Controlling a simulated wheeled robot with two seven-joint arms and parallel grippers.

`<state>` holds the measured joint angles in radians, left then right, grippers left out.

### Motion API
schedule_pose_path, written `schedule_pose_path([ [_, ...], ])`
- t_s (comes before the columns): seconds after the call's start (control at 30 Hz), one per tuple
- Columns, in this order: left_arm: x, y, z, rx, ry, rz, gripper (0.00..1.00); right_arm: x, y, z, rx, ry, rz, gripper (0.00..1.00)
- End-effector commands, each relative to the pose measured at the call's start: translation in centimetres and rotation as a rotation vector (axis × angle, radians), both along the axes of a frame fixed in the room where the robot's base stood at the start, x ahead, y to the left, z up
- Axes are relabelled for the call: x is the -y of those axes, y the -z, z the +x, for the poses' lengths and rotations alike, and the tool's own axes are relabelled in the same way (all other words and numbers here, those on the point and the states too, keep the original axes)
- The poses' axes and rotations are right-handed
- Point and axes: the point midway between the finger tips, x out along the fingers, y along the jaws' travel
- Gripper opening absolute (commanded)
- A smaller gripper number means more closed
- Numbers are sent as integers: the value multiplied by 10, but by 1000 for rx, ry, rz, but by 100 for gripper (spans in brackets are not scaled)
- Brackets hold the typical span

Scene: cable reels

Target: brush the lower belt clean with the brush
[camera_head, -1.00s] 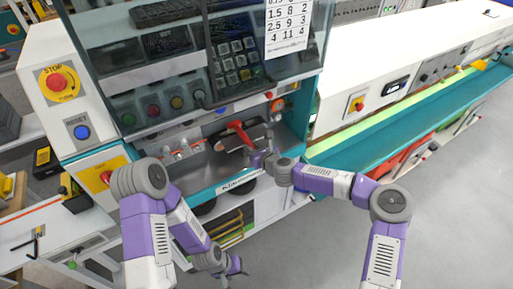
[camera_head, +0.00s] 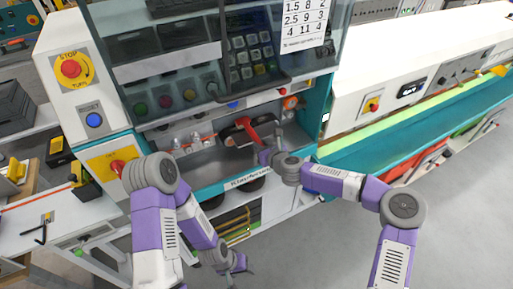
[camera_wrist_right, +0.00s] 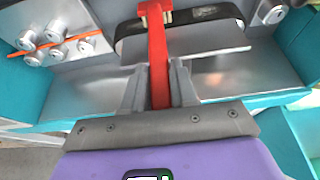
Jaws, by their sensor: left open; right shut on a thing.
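The red brush (camera_head: 249,130) is inside the machine's lower bay, its head over the black belt (camera_head: 229,140). In the right wrist view the brush's red handle (camera_wrist_right: 158,65) runs between the fingers, and its head with pale bristles lies across the belt (camera_wrist_right: 205,14). Whether the bristles touch the belt is unclear. My right gripper (camera_head: 265,156) is shut on the handle at the bay's front; it also shows in the right wrist view (camera_wrist_right: 160,85). My left gripper (camera_head: 238,263) is open and empty, low in front of the machine, away from the belt.
Metal rollers with an orange strand (camera_wrist_right: 55,42) stand left of the belt. A metal plate (camera_wrist_right: 185,45) lies in front of it. The teal bay edge (camera_head: 215,188) and the glass cover (camera_head: 170,50) bound the space. Open floor (camera_head: 450,210) lies at right.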

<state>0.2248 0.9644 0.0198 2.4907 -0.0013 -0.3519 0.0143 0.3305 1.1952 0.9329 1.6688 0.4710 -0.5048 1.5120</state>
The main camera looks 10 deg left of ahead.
Motion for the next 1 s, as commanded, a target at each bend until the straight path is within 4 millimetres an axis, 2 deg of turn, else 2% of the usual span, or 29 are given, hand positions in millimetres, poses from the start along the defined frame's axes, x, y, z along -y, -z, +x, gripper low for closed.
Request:
schedule_pose_path([
  [0.33,0,0,0,0,0,0,64,15,1,10,-1,5,-2,0],
  [0.7,0,-1,0,0,0,0,64,41,2,29,-1,5,-2,0],
  [1.0,0,-2,0,0,0,0,64,50,2,35,-3,6,-3,0],
])
